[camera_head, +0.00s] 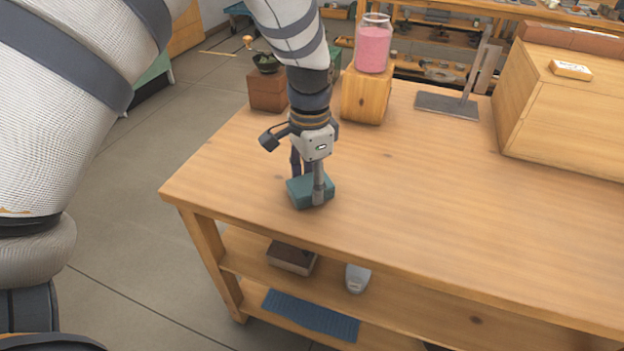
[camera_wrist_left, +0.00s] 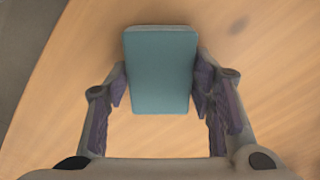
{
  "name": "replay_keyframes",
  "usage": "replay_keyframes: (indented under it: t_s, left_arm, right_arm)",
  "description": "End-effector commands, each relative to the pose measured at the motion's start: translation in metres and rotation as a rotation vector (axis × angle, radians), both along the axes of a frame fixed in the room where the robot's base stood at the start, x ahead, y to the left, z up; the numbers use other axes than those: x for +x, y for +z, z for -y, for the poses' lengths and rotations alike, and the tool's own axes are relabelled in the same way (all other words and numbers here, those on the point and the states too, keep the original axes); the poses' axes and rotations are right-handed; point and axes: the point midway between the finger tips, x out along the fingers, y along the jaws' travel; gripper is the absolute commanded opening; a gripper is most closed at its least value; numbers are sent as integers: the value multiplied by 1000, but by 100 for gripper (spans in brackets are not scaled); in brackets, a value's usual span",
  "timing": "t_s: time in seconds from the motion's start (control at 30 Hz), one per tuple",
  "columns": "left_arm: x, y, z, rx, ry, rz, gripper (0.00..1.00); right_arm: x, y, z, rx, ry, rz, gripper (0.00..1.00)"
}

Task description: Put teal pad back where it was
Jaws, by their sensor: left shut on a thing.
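The teal pad (camera_head: 296,193) is a small flat block at the left part of the wooden table's top, close to the front edge. My left gripper (camera_head: 308,190) reaches down from above and is shut on it. In the left wrist view the teal pad (camera_wrist_left: 160,70) sits between the two fingers of my left gripper (camera_wrist_left: 162,88), one on each long side. Whether the pad touches the tabletop or hangs just above it, I cannot tell. My right gripper is not in view.
The wooden table (camera_head: 420,220) is bare in the middle. Behind the gripper stand a wooden block (camera_head: 366,96) with a pink jar (camera_head: 373,48) and a brown box (camera_head: 267,92) with a plant. A metal stand (camera_head: 448,104) and a large wooden box (camera_head: 560,105) stand at the back right.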

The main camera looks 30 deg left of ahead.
Motion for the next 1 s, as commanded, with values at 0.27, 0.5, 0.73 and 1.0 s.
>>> replay_keyframes:
  t_s: [0.27, 0.5, 0.73, 1.0]
  left_arm:
    - [1, 0, 0, 0, 0, 4, 23]
    - [1, -2, 0, 0, 1, 5, 69]
    - [1, 0, 0, 0, 0, 5, 69]
    - [3, 63, 0, 0, -1, 17, 69]
  right_arm:
    - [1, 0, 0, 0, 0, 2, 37]
    - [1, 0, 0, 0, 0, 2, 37]
    - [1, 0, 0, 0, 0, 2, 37]
    - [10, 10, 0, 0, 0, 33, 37]
